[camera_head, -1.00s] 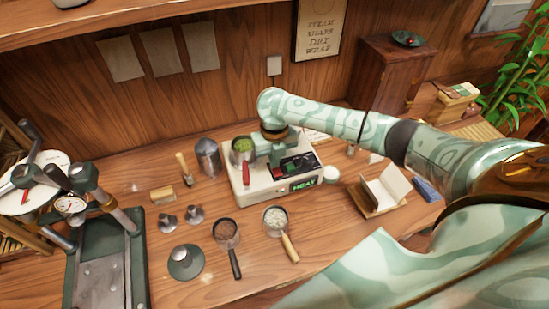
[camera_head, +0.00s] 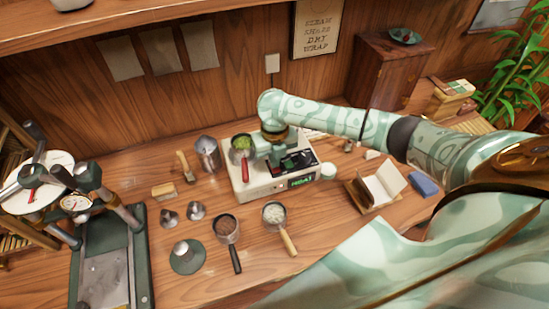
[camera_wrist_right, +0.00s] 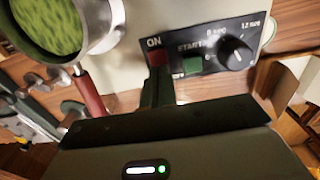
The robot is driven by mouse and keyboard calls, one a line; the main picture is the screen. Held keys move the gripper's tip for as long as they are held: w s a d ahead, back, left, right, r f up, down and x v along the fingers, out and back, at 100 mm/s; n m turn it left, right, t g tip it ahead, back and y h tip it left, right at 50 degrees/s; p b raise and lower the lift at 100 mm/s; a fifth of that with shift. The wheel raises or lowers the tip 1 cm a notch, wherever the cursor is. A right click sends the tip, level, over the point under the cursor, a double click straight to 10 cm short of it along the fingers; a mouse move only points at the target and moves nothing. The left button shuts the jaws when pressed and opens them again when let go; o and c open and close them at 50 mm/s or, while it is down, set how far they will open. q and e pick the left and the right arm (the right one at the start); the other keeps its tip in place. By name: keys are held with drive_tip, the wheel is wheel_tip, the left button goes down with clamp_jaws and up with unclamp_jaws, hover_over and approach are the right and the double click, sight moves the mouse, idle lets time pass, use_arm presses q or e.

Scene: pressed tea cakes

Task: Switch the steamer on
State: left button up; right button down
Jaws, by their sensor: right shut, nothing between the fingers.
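The steamer (camera_head: 250,190) is a cream box on the bench, with a dark control panel and a lit green display (camera_head: 301,182) on its front. A pot of green leaf with a red handle sits on top. In the right wrist view, the panel (camera_wrist_right: 210,42) has a red switch (camera_wrist_right: 158,58) under the word ON, a green button (camera_wrist_right: 193,66) and a black knob (camera_wrist_right: 237,50). My right gripper (camera_wrist_right: 157,88) is shut and empty, its tips at the red switch and partly covering it; I cannot tell whether they touch. My left gripper is out of view.
Two handled pans (camera_head: 227,230) of dark and pale contents stand in front of the steamer. A metal canister (camera_head: 208,154) is left of it. A press with a gauge (camera_head: 100,270) fills the left. An open booklet (camera_head: 382,186) lies to the right.

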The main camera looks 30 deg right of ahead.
wheel_tip(320, 180, up, 16)
drive_tip(key=p, duration=0.4)
idle(0.5)
